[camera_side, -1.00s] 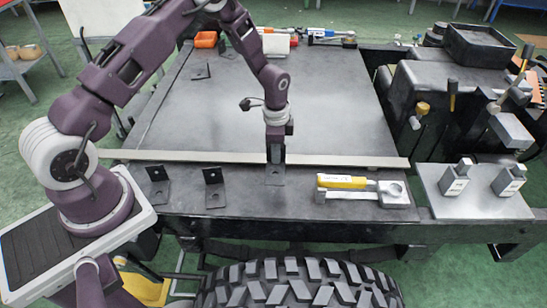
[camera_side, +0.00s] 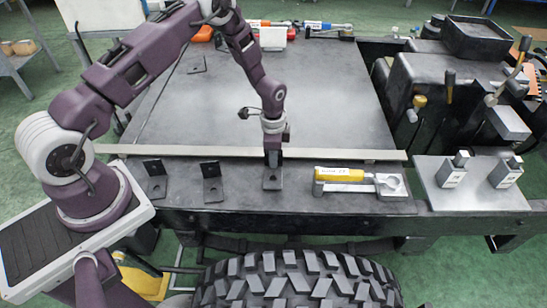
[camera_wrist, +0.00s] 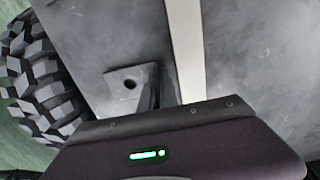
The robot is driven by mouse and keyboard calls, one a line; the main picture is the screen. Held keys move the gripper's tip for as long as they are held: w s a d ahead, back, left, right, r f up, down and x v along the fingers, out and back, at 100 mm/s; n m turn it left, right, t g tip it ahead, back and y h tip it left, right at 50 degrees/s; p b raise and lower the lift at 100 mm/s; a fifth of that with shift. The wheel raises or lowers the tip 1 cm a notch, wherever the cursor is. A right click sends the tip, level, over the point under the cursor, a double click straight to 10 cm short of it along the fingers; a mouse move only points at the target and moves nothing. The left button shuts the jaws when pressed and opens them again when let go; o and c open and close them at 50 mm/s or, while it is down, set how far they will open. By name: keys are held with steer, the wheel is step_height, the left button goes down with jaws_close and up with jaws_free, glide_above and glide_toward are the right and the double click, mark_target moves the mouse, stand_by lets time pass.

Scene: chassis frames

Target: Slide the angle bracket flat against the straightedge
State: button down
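The angle bracket (camera_side: 272,182) is a small dark plate with a hole and an upright flange. It lies on the bench in front of the straightedge (camera_side: 340,154), a long pale strip running left to right. My gripper (camera_side: 272,162) points down and looks shut on its flange, which is mostly hidden by the fingers. In the wrist view, the bracket's holed plate (camera_wrist: 126,82) lies left of the straightedge (camera_wrist: 187,45), and its flange faces the strip. In the side view, a narrow gap shows between bracket and strip.
Two similar brackets stand to the left, one nearer (camera_side: 212,187) and one at the far left (camera_side: 156,180). A yellow-handled clamp (camera_side: 345,177) lies to the right. A metal plate (camera_side: 475,195) carries two blocks. The bench behind the straightedge is mostly clear.

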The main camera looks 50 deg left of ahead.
steer(key=shift+f, duration=0.35)
stand_by(0.5)
steer(key=c, duration=1.5)
jaws_free()
steer(key=shift+c, duration=0.2)
steer(key=shift+r, duration=3.5)
